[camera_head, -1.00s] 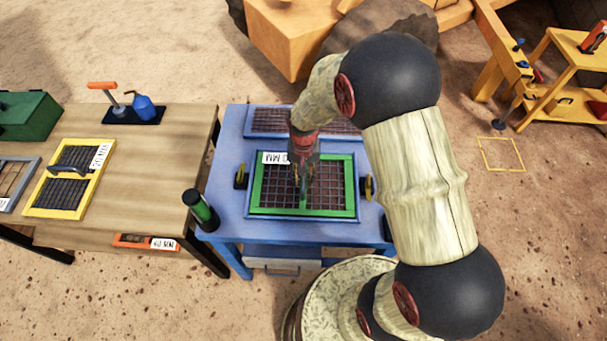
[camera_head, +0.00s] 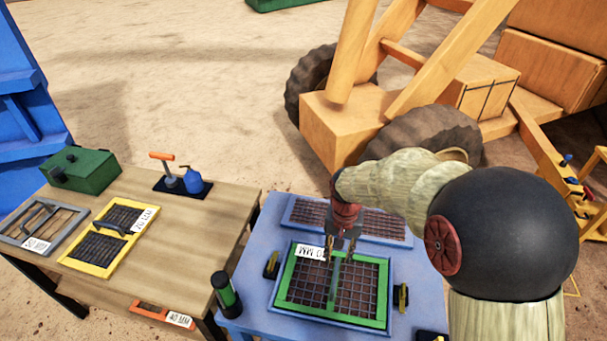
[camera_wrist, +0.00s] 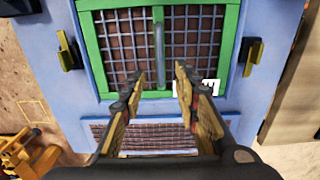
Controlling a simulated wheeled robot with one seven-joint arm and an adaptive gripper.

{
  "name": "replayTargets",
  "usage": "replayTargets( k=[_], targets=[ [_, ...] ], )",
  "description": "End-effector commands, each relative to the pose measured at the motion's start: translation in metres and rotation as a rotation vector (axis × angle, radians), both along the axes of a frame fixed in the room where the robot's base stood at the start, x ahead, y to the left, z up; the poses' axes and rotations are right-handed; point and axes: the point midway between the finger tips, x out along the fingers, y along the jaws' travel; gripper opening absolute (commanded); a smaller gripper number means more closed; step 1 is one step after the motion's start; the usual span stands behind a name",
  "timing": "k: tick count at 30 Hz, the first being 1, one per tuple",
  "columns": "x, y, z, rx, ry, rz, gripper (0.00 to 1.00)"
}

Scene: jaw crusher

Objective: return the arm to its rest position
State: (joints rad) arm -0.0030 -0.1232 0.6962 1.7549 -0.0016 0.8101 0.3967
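My arm reaches over the blue table (camera_head: 258,240) from the right. My gripper (camera_head: 340,256) points down above the green-framed mesh screen (camera_head: 383,300), near its far edge. In the wrist view my gripper (camera_wrist: 159,72) has its two fingers spread apart with nothing held between them. The green screen (camera_wrist: 90,45) lies in the blue table top, and its grey handle bar (camera_wrist: 158,42) shows beyond the fingertips, apart from them. The screen's white label (camera_head: 309,252) is partly hidden by a finger.
A second mesh screen (camera_head: 385,226) lies behind the green one. Yellow clamps (camera_head: 403,298) flank it. A black-green cylinder (camera_head: 225,293) stands at the table's left corner. The wooden table (camera_head: 190,225) holds a yellow-framed screen (camera_head: 75,257) and green box (camera_head: 85,172). A large orange vehicle (camera_head: 335,125) stands behind.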

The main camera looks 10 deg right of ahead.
Motion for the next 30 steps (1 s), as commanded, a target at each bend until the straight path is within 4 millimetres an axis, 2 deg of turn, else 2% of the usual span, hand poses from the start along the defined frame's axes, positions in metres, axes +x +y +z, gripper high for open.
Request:
replayTargets(
  k=[7, 9, 11, 14, 24, 30],
  targets=[
    [-0.003, 0.000, -0.001, 0.000, 0.009, 0.051, 0.31],
    [-0.020, 0.000, -0.009, 0.002, 0.045, 0.098, 0.31],
    [-0.036, 0.000, -0.005, 0.004, 0.062, 0.139, 0.31],
    [-0.057, 0.000, 0.018, 0.005, 0.047, 0.202, 0.31],
    [-0.130, -0.001, 0.116, -0.022, -0.123, 0.356, 0.31],
    [-0.169, -0.001, 0.162, -0.054, -0.268, 0.392, 0.31]
  ],
)
